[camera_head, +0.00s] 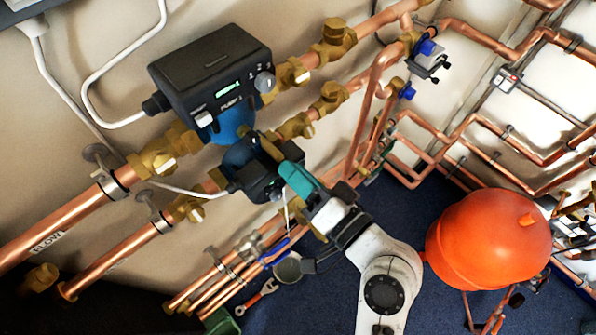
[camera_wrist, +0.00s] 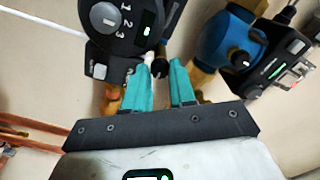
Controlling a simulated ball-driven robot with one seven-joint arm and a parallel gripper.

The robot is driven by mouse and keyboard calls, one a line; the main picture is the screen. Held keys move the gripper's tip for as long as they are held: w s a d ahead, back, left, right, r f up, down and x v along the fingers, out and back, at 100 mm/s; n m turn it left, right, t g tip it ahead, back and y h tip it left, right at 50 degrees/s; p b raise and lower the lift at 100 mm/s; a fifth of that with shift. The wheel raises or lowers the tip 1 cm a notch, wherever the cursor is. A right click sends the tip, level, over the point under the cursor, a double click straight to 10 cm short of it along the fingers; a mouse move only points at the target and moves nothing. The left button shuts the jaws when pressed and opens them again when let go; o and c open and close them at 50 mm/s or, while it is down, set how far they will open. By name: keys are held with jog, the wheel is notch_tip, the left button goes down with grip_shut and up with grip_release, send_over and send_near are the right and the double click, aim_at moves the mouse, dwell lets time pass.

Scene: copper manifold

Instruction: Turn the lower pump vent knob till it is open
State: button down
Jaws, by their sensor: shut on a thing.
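The lower pump (camera_head: 243,160) is blue with a dark control housing and sits on the second copper pipe, under the upper pump (camera_head: 212,75). My gripper (camera_head: 290,172) reaches up from below, its teal fingers at the right end of the lower pump's housing. In the wrist view, my gripper (camera_wrist: 161,70) has its fingers a small gap apart, closed about a small dark part, the vent knob (camera_wrist: 159,69), beside the pump face with a dial and the numbers 1, 2, 3. The fingers hide most of the knob, and its turn angle cannot be read. The head view hides it.
Copper pipes (camera_head: 75,225) with brass valves run closely around both pumps. A white cable (camera_head: 90,95) loops at the left. An orange vessel (camera_head: 490,240) stands right of my arm. In the wrist view a blue pump body (camera_wrist: 228,42) lies close at right.

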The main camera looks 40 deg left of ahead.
jog(key=c, duration=0.9)
grip_release()
jog(key=shift+d, duration=0.15)
jog(key=d+b, duration=0.1)
jog(key=d, duration=0.2)
jog(key=d+b, duration=0.1)
jog(key=d, duration=0.3)
jog(key=d+b, duration=0.1)
jog(key=d, duration=0.2)
jog(key=shift+s+d, duration=0.3)
jog(key=shift+s, duration=0.1)
jog(key=shift+f, duration=0.1)
jog(key=d+f+m+t+h, duration=0.3)
jog(key=d+f+h, duration=0.6)
jog(key=d+f, duration=0.6)
jog(key=s+d+f+m+g+h, duration=0.1)
jog(key=s+d+f+h, duration=0.1)
jog(key=d, duration=0.5)
jog(key=s+d+f+m+g+h, duration=0.1)
jog(key=s+d+f+h, duration=0.1)
jog(key=s+d+h, duration=0.2)
jog(key=s+d+f+m+g+h, duration=0.1)
jog(key=s+d+f+h, duration=0.1)
jog(key=d, duration=0.7)
jog(key=shift+s+d+f+h, duration=0.2)
jog(key=shift+s+h, duration=0.1)
jog(key=shift+s, duration=0.4)
jog(key=shift+s+d+f+h, duration=0.2)
jog(key=shift+s+h, duration=0.1)
jog(key=shift+s, duration=0.4)
